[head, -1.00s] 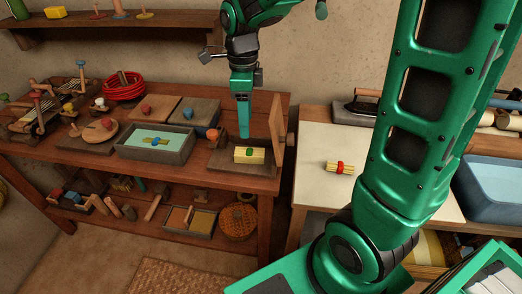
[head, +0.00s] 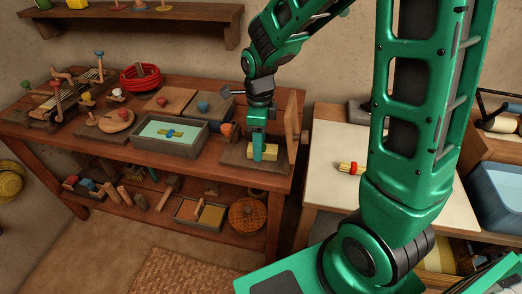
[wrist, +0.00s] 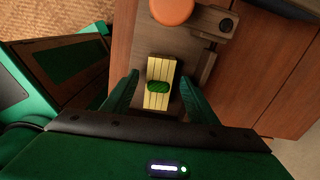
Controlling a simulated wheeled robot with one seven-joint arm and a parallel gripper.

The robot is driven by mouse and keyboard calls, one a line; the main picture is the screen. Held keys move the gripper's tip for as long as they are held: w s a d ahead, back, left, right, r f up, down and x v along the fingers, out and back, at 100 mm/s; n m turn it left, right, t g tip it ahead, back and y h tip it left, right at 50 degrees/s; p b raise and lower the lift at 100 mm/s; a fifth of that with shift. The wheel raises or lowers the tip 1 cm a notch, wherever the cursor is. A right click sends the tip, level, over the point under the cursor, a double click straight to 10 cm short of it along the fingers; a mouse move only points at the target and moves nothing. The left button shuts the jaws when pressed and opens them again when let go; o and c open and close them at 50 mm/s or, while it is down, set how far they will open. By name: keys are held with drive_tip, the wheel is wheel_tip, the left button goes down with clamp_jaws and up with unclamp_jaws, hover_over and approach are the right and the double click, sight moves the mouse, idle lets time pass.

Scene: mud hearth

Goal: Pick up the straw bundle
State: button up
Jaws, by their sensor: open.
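A yellow straw bundle with a green band lies on a dark wooden board at the right end of the wooden bench. In the head view, its ends (head: 273,156) show beside my gripper (head: 258,152), which hides its middle. In the wrist view the straw bundle (wrist: 153,100) lies between the two green fingers of my gripper (wrist: 159,80). The fingers are open, one on each side, with a gap to the straw on both sides. Whether the fingertips are down at the straw's height is hard to tell.
An upright wooden panel (head: 292,130) stands just right of the bundle. An orange-topped wooden piece (head: 227,131) stands close on the left. A red-banded bundle (head: 350,168) lies on the pale table (head: 335,190).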

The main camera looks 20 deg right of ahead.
drive_tip(key=shift+f, duration=0.1)
drive_tip(key=c, duration=1.1)
